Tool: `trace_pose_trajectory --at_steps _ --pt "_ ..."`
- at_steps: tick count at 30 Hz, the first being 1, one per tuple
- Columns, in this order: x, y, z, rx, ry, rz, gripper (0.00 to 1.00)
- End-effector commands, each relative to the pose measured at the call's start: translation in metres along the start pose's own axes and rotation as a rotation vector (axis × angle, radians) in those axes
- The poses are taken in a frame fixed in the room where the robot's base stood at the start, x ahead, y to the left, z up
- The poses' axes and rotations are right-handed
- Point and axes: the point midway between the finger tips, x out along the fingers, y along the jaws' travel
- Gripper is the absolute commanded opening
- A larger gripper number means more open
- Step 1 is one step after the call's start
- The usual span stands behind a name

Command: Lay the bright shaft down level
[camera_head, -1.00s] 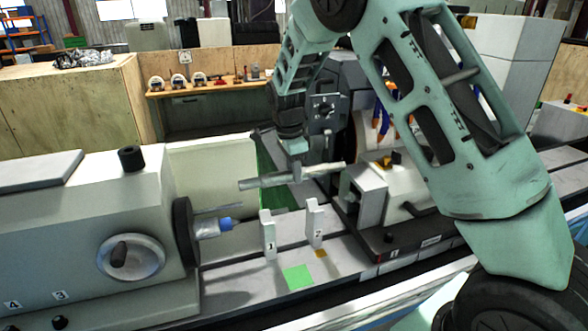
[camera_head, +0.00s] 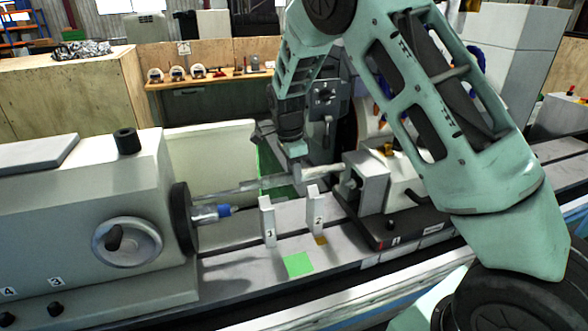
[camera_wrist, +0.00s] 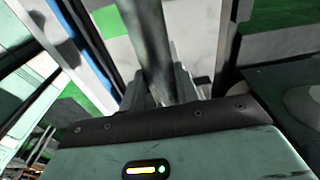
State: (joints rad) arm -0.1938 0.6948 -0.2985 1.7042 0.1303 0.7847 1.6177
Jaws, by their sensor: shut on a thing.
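The bright shaft (camera_head: 265,182) is a pale metal rod, lying nearly lengthwise along the machine in the head view. My gripper (camera_head: 297,166) comes from above and is shut on the shaft near its middle. The shaft shows in the wrist view (camera_wrist: 157,55) as a blurred grey rod running up from between the fingers. In the head view it appears just above and behind the tops of support 1 (camera_head: 268,222) and support 2 (camera_head: 314,210). I cannot tell whether it touches them. Its right end is close to the grey block (camera_head: 368,182).
At left stands the tailstock-like unit with a handwheel (camera_head: 127,243) and a blue-collared centre (camera_head: 224,210). The wheel housing (camera_head: 325,100) rises behind my gripper.

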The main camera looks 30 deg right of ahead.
Motion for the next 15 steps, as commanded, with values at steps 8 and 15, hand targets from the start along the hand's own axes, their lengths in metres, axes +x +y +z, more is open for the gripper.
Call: trace_pose_trajectory --at_steps 8,15 --pt "0.014 -0.002 0.001 0.001 -0.001 -0.006 0.00" --pt "0.028 -0.002 0.003 0.001 -0.001 -0.005 0.00"
